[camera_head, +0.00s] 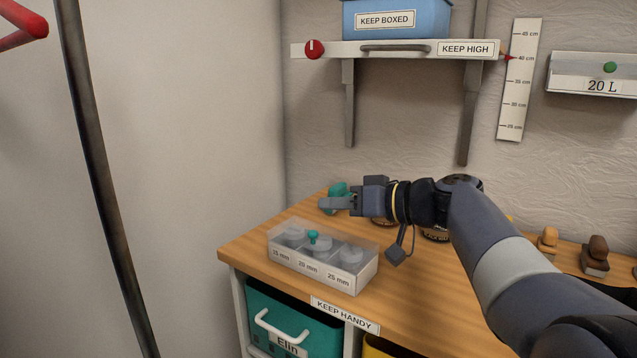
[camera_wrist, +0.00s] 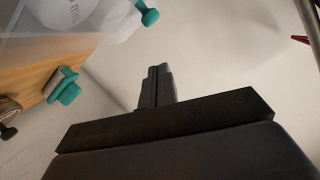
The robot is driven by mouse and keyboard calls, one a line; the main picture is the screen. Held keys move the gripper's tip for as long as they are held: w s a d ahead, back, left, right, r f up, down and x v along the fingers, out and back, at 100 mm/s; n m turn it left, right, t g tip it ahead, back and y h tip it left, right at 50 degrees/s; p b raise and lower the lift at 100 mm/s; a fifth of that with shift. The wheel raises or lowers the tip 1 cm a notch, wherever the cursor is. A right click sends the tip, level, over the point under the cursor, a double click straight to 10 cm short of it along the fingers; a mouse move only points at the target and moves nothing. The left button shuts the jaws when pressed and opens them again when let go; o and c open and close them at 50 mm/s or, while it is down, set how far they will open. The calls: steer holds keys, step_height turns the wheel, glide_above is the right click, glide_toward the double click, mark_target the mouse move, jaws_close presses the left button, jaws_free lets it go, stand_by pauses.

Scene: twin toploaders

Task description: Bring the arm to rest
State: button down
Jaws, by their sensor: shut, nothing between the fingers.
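My gripper (camera_head: 338,203) is at the end of my arm, which reaches in from the lower right over the wooden bench. Its fingers point left in the head view, above the back part of the bench. In the wrist view my gripper (camera_wrist: 155,86) shows its two fingers together, with nothing between them. A teal item (camera_head: 338,190) lies just behind the fingers in the head view, partly hidden by them. I cannot tell from the head view how far apart they are.
The bench (camera_head: 245,247) carries a clear box (camera_head: 322,272) marked 15, 20 and 25 mm, with a teal knob. Brown-topped items (camera_head: 597,250) stand at right. A shelf (camera_head: 400,49) holds a blue box (camera_head: 400,18). A dark pole (camera_head: 100,180) stands at left.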

steer(key=shift+w+d+r+m+y+p, duration=0.15)
steer(key=shift+w+d+r+m+p, duration=0.25)
steer(key=shift+p, duration=0.9)
steer(key=shift+w+d+r+m+y+p, duration=0.15)
steer(key=shift+w+m+p, duration=0.35)
steer(key=shift+p, duration=0.75)
steer(key=shift+w+d+f+m+g+y+p, duration=0.15)
steer(key=shift+w+d+m+y+p, duration=0.45)
steer(key=shift+p, duration=1.7)
steer(key=shift+w+d+f+m+g+p, duration=0.1)
steer(key=shift+w+d+m+g+p, duration=0.2)
steer(key=shift+w+m+p, duration=1.35)
steer(key=shift+s+d+f+m+g+y+p, duration=0.1)
steer(key=shift+s+d+m+y+p, duration=0.35)
steer(key=shift+p, duration=2.55)
steer(key=shift+w+d, duration=0.1)
steer(key=shift+w, duration=0.05)
steer(key=shift+f, duration=0.1)
